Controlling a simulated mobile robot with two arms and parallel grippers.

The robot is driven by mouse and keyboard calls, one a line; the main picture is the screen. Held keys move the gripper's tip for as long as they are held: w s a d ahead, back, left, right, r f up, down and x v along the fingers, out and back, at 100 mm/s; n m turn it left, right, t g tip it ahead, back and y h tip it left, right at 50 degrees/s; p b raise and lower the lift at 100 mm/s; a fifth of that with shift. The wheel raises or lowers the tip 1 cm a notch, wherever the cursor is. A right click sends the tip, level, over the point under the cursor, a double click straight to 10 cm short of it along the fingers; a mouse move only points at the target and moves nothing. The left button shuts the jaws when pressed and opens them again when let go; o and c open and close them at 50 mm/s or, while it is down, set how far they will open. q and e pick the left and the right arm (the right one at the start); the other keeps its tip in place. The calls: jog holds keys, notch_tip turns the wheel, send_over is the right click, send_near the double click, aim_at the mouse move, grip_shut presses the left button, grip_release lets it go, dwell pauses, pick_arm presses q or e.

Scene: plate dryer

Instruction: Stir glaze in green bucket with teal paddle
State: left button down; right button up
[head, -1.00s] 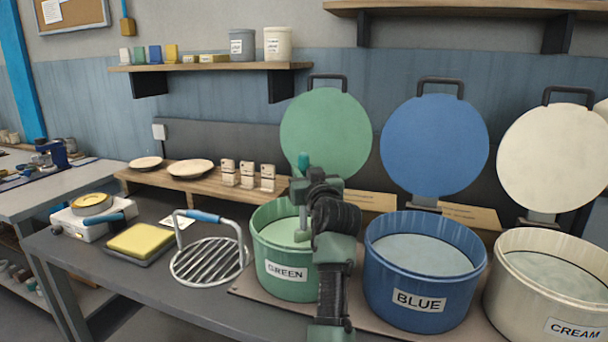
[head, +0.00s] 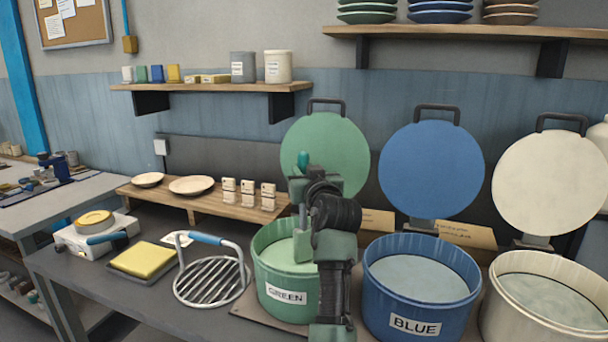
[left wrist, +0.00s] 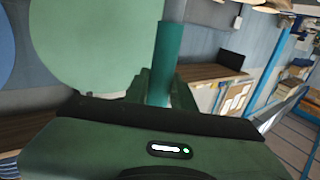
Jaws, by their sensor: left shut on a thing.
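The green bucket (head: 286,295), labelled GREEN, stands at the centre of the bench with pale green glaze (head: 283,250) inside. My left gripper (head: 305,190) is above the bucket's right side, shut on the teal paddle. The paddle's teal handle top (head: 303,160) sticks up above the jaws. A pale lower part of it (head: 303,246) shows below, over the glaze; I cannot tell how deep its end is. In the left wrist view the teal handle (left wrist: 168,55) stands between the fingers. My forearm hides the bucket's right side. My right gripper is not in view.
The green lid (head: 325,150) stands upright behind the bucket. A blue bucket (head: 415,318) and a cream bucket (head: 545,325) stand to the right. A wire rack (head: 212,280), yellow sponge (head: 145,260) and scale (head: 95,238) are left. A wooden board (head: 205,203) holds plates and tiles behind.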

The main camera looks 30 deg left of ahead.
pick_arm(q)
jog(key=shift+r+p, duration=3.05)
jog(key=shift+r, duration=1.4)
